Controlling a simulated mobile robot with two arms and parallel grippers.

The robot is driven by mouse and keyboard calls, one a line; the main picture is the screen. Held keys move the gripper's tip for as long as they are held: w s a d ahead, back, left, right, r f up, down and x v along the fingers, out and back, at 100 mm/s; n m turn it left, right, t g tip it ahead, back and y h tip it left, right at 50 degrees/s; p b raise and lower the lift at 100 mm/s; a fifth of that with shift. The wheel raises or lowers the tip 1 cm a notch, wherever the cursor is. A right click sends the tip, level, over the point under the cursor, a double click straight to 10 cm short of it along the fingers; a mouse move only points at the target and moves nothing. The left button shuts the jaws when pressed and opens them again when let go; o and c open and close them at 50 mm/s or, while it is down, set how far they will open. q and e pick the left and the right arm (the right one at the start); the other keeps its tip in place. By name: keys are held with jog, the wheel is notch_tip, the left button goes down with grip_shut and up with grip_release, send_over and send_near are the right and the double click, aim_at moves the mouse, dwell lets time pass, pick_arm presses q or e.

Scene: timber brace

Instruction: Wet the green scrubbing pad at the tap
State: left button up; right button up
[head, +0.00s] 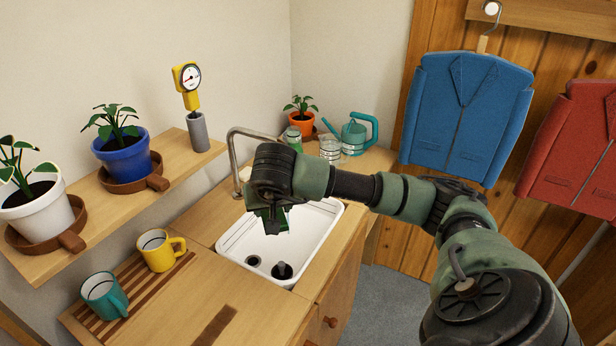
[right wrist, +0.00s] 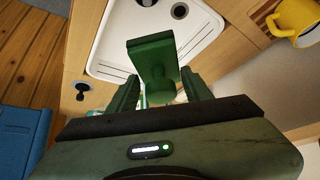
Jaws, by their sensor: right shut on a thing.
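The green scrubbing pad (right wrist: 150,60) is held between the fingers of my right gripper (right wrist: 160,90) in the right wrist view, over the white sink (right wrist: 105,50). In the head view my right gripper (head: 270,222) points down above the sink (head: 232,238), and it mostly hides the pad. The silver tap (head: 236,160) rises at the back left of the sink. Its curved neck runs right and its outlet is hidden behind my right wrist. I cannot tell whether water runs. My left gripper is in neither view.
A yellow mug (head: 158,250) and a teal mug (head: 103,295) stand on the slatted board at the left. Potted plants and a gauge (head: 188,85) line the shelf. A watering can (head: 354,135) and glass (head: 330,148) stand behind the sink. A blue jacket (head: 468,115) hangs right.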

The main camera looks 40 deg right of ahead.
jog(key=s+d+f+m+h, duration=0.1)
jog(key=s+d+f+m, duration=0.1)
jog(key=d, duration=0.7)
notch_tip(320, 180, down, 2)
jog(key=shift+s+d+f+g, duration=0.2)
jog(key=shift+s+d+g, duration=0.2)
jog(key=shift+s, duration=0.25)
jog(key=shift+d, duration=0.15)
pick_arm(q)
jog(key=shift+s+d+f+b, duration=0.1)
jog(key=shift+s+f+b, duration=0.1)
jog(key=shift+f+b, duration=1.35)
pick_arm(e)
jog(key=shift+w+d+f, duration=0.5)
jog(key=shift+w, duration=1.75)
jog(key=shift+w+d+f, duration=0.45)
jog(key=shift+w, duration=1.85)
jog(key=shift+w+d+f, duration=0.5)
jog(key=shift+w, duration=1.75)
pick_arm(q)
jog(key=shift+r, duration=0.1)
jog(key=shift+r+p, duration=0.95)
pick_arm(e)
jog(key=shift+s+a, duration=0.3)
jog(key=shift+s, duration=1)
jog(key=shift+s+a, duration=0.25)
jog(key=shift+s, duration=1.1)
jog(key=shift+s+a, duration=0.3)
jog(key=shift+s, duration=1)
